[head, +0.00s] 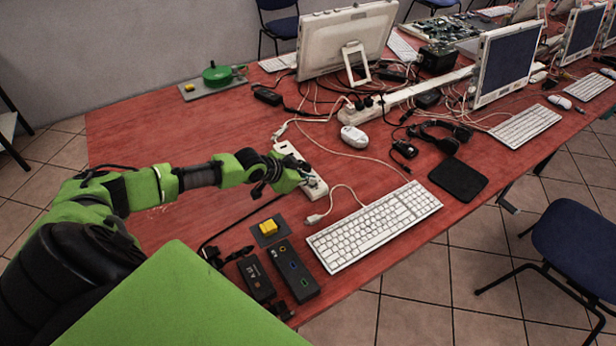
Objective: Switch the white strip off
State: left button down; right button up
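A short white power strip (317,189) lies on the red table, left of the white mouse. My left gripper (303,176) is over the strip, its fingers at or just above the middle of it. The hand hides part of the strip, including any switch there, and I cannot tell whether it touches. The fingers are too small and dark to show whether they are open. My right gripper is not in view.
A longer white strip with plugs (395,97) runs behind. A white keyboard (375,226), a yellow button on a dark plate (269,227) and dark boxes (291,271) lie nearer. The table's left part is mostly clear.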

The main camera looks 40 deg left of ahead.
pick_arm(q)
jog(key=shift+s+d+f, duration=0.2)
jog(key=shift+s+f, duration=0.2)
jog(key=shift+f, duration=0.15)
notch_tip(320, 180, up, 6)
jog(key=p, duration=0.5)
jog(key=shift+w+d+f, duration=0.1)
jog(key=shift+d+f, duration=0.05)
jog(key=shift+f, duration=0.1)
jog(key=b+v, duration=0.2)
jog(key=v, duration=0.7)
jog(key=shift+r, duration=0.1)
